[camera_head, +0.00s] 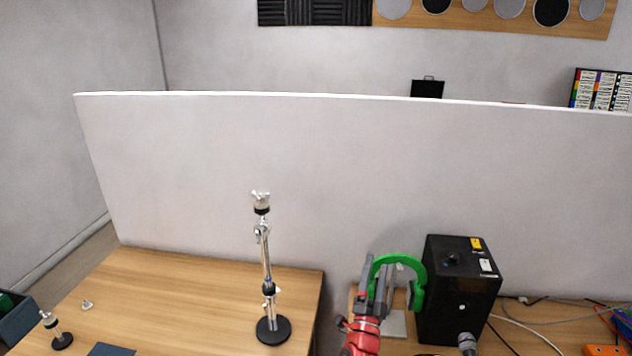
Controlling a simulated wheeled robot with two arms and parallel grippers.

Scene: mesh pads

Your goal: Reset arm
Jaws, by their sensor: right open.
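My right gripper (379,272), grey on a red arm, reaches up from the bottom edge at the right of centre. Its jaws are open. A pair of green headphones (419,276) shows directly behind and beside its fingers. I cannot tell whether they touch. My left gripper is not in the head view.
A tall chrome stand (267,262) on a round black base stands on the left wooden table (190,285). A black box (461,292) stands right of the headphones, with cables farther right. A white partition (330,160) closes off the back. A short stand (60,340) is at lower left.

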